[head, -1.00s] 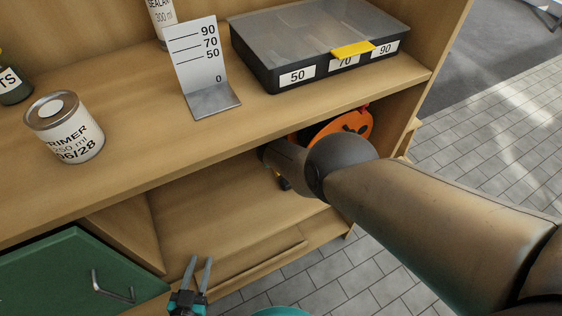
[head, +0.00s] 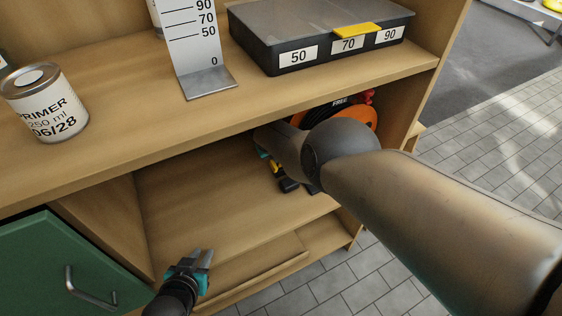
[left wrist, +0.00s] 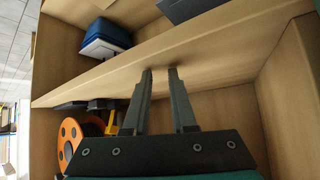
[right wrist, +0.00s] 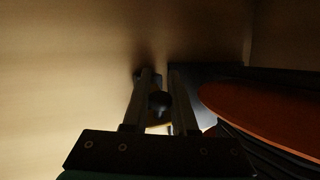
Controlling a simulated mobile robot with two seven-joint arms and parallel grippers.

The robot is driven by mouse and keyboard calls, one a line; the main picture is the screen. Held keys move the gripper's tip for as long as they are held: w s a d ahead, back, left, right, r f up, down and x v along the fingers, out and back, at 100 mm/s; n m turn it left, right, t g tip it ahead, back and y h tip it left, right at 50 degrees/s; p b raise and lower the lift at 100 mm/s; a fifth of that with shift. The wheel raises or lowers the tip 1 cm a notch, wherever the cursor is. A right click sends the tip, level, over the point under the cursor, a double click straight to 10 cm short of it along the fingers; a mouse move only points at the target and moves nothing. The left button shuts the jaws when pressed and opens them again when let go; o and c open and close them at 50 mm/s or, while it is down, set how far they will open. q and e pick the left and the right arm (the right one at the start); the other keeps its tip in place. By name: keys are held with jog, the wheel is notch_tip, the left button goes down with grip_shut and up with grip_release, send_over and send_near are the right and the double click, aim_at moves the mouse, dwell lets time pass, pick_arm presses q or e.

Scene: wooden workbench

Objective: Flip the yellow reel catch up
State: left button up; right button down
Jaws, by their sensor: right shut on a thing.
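The orange reel (head: 362,117) stands in the lower right bay of the bench, partly hidden by my right arm. It also shows in the left wrist view (left wrist: 70,138) and, as a shadowed disc, in the right wrist view (right wrist: 265,110). A yellow part (left wrist: 110,124) shows beside the reel in the left wrist view. My right gripper (right wrist: 160,80) is shut on a dark rounded piece (right wrist: 159,102) beside the reel, apparently the catch; shadow hides its colour. My left gripper (head: 205,258) is empty, its fingers a little apart, in front of the lower bay.
The bench top (head: 130,135) is above my right gripper. On it stand a primer can (head: 47,105), a height gauge (head: 196,50) and a black case (head: 320,40) with a yellow latch. A green door (head: 60,265) is at lower left.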

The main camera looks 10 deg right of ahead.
jog(key=b, duration=0.1)
jog(key=g+b, duration=0.1)
jog(key=b, duration=0.1)
jog(key=shift+d+f, duration=0.2)
jog(key=shift+d, duration=0.05)
pick_arm(q)
jog(key=s+a+r+g+y+b, duration=0.1)
jog(key=s+r+g, duration=0.1)
jog(key=s+g, duration=0.3)
jog(key=shift+s+r, duration=0.3)
jog(key=shift+s, duration=1.85)
pick_arm(e)
jog(key=shift+g, duration=0.3)
pick_arm(q)
jog(key=shift+a, duration=0.1)
pick_arm(e)
jog(key=shift+a+f, duration=0.1)
